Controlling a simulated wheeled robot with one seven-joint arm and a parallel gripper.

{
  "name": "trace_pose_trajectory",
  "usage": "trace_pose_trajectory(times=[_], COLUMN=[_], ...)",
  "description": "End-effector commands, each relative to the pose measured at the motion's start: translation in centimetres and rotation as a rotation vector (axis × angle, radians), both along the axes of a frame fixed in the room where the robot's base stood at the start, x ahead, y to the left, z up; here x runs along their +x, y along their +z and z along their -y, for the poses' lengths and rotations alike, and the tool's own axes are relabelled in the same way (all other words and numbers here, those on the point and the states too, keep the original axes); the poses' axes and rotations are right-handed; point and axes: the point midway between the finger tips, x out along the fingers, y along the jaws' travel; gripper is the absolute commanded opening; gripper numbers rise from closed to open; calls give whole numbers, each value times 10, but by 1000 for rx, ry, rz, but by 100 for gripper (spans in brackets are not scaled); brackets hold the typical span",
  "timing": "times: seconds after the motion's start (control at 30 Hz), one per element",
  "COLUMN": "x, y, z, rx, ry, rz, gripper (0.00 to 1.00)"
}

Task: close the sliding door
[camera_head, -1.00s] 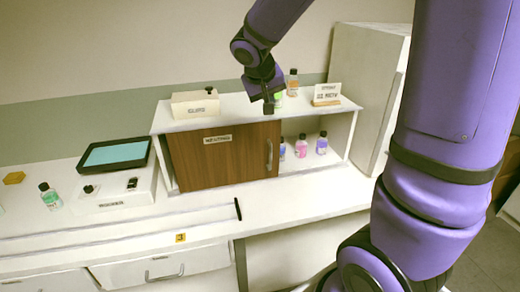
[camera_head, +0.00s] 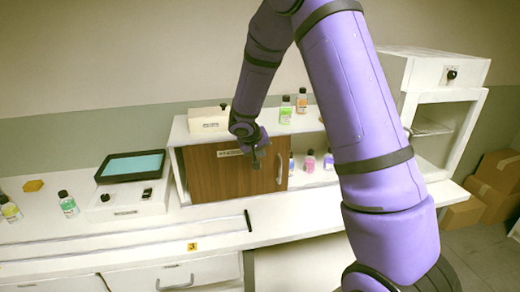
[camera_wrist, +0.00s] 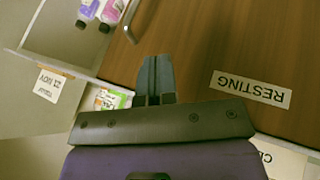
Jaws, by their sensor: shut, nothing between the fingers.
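The sliding door (camera_head: 215,178) is a brown wooden panel with a "RESTING" label, on the front of a white cabinet (camera_head: 176,152). It covers the left and middle of the front. The right part is open, with small bottles (camera_head: 310,161) inside. The door's upright metal handle (camera_head: 280,167) is near its right edge. My gripper (camera_head: 256,164) is shut and empty, in front of the door, left of the handle. In the wrist view, the shut fingers (camera_wrist: 154,66) point over the door (camera_wrist: 225,45), between the label and the handle (camera_wrist: 129,22). I cannot tell whether they touch.
Bottles (camera_head: 285,110) and a white box (camera_head: 208,120) stand on the cabinet top. A tablet (camera_head: 130,165) and more bottles (camera_head: 68,203) are on the counter to the left. An open-fronted white unit (camera_head: 435,75) and cardboard boxes (camera_head: 495,170) are at the right.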

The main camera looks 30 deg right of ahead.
Motion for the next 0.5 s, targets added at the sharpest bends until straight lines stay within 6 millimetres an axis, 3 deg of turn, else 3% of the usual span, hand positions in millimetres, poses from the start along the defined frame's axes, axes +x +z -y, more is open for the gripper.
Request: trace_pose_trajectory(times=[0.3, 0.5], x=[15, 10], y=[-50, -53], z=[30, 57], rx=[0, 0], ry=[-1, -3], rz=[-4, -1], gripper=[0, 0])
